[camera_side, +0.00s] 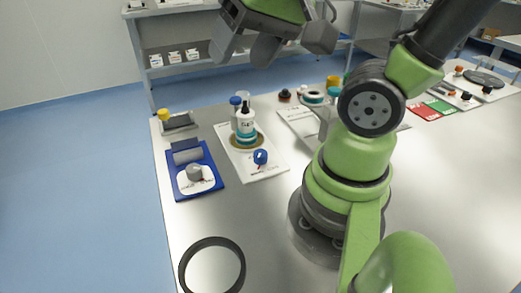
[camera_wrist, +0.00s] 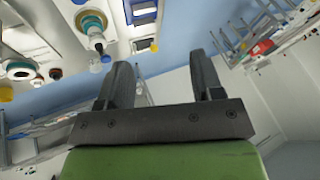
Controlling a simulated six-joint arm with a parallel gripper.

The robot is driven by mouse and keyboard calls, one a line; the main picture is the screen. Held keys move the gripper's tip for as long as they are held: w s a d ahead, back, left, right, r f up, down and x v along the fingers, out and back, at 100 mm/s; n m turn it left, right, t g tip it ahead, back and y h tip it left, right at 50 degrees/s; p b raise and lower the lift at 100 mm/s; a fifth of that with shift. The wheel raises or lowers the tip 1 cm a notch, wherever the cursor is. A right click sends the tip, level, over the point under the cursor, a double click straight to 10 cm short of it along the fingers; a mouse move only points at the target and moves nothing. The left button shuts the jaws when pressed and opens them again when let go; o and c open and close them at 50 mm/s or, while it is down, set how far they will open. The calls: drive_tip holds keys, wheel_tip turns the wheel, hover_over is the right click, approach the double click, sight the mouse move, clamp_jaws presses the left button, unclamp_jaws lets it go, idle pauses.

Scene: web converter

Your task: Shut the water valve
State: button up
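A small blue knob (camera_side: 260,157), which looks like the water valve handle, stands on a white board (camera_side: 268,173) near the table's left side. Whether the valve is open or shut cannot be told. Behind the knob, a white and teal bottle (camera_side: 245,128) stands on a gold ring, with a blue-capped bottle beside it. My gripper (camera_side: 272,42) is high above the table, well apart from the knob. In the wrist view my gripper (camera_wrist: 162,72) has its two fingers wide apart with nothing between them. Small blue parts appear left of the fingers there, too small to identify surely.
A blue board with a grey knob (camera_side: 195,172) lies left of the white board. A black ring (camera_side: 212,266) lies at the front left edge. Several bottles and a red and green card (camera_side: 425,112) are farther back. Shelves (camera_side: 180,50) stand behind the table.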

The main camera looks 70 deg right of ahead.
drive_tip(key=w+d+f+m+g+h, duration=0.1)
drive_tip(key=w+d+f+m+g, duration=0.2)
drive_tip(key=d+f+m, duration=0.3)
drive_tip(key=m+g, duration=0.3)
drive_tip(key=m, duration=0.1)
hover_over(261, 152)
wheel_tip(261, 152, down, 12)
drive_tip(key=shift+r, duration=0.25)
wheel_tip(261, 152, down, 9)
drive_tip(key=shift+f, duration=0.1)
drive_tip(key=shift+c, duration=0.3)
drive_tip(key=c, duration=0.9)
drive_tip(key=shift+o, duration=0.2)
drive_tip(key=shift+n, duration=0.3)
